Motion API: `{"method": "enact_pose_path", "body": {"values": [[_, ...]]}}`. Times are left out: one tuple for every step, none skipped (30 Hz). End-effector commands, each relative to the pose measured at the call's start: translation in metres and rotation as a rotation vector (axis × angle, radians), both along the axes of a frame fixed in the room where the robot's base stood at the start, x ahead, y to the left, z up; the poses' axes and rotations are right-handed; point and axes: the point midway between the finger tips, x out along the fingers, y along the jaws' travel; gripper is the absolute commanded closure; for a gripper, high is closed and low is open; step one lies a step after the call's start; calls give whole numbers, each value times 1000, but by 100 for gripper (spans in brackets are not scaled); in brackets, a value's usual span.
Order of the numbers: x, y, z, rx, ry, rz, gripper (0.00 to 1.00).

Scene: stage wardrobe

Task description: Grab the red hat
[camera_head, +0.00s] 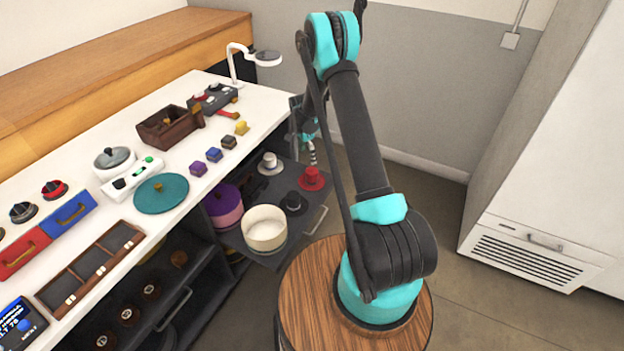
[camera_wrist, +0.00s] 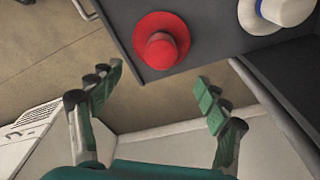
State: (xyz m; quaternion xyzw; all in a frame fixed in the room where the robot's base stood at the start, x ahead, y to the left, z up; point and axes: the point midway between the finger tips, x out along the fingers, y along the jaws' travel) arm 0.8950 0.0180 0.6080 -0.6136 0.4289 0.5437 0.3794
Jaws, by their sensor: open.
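A red hat (camera_head: 311,178) with a round brim lies in the pulled-out dark drawer (camera_head: 262,248) under the white counter. In the wrist view the red hat (camera_wrist: 161,41) shows near the top middle, beside the drawer's edge. My gripper (camera_wrist: 158,88) is open and empty, its two green fingertips spread wide. The hat lies ahead of the fingertips in that view, apart from them. In the head view my gripper (camera_head: 308,138) is small and partly hidden, close above the hat.
The white hat (camera_wrist: 288,10) is right of the red one in the wrist view. The counter (camera_head: 205,185) edge rises beside the drawer.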

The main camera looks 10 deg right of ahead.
Motion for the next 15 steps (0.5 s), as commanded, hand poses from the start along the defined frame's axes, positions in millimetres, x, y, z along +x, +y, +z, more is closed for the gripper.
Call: {"method": "enact_pose_path", "body": {"values": [[1,-2,-11,0,0,0,24],[1,-2,-17,0,0,0,24],[1,-3,-24,0,0,0,24],[2,-4,-30,0,-1,0,24],[2,-5,-36,0,-1,0,24],[2,-6,-44,0,-1,1,24],[3,-6,-50,0,-1,1,24],[3,-7,-55,0,-1,1,24],[3,-8,-63,0,-1,1,24],[3,-8,-68,0,-1,1,24],[3,-9,-73,0,-1,1,24],[4,-10,-80,0,-1,1,24],[4,-10,-84,0,-1,1,24],[4,-10,-88,0,-1,1,24],[4,-11,-93,0,-1,1,24]]}}
